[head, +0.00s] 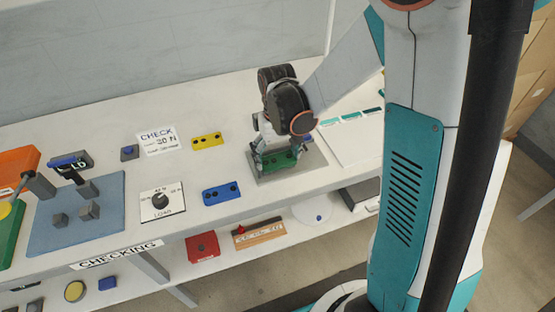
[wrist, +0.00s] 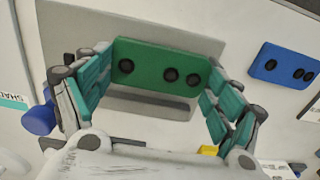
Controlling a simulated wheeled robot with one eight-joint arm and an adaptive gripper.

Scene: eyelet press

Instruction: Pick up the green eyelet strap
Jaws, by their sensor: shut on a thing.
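The green eyelet strap (wrist: 160,66) has several dark holes and lies across the space between my gripper's fingers in the wrist view. My gripper (wrist: 160,82) is shut on it, with a teal fingertip at each end of the strap. In the head view my gripper (head: 279,163) points down over a grey plate (head: 307,162) on the bench, and part of the green strap (head: 283,161) shows between the fingers. I cannot tell whether the strap is touching the plate or just above it.
A blue strap (head: 223,193) and a yellow strap (head: 207,141) lie to the left on the bench. A white sheet with teal marks (head: 352,136) lies right.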

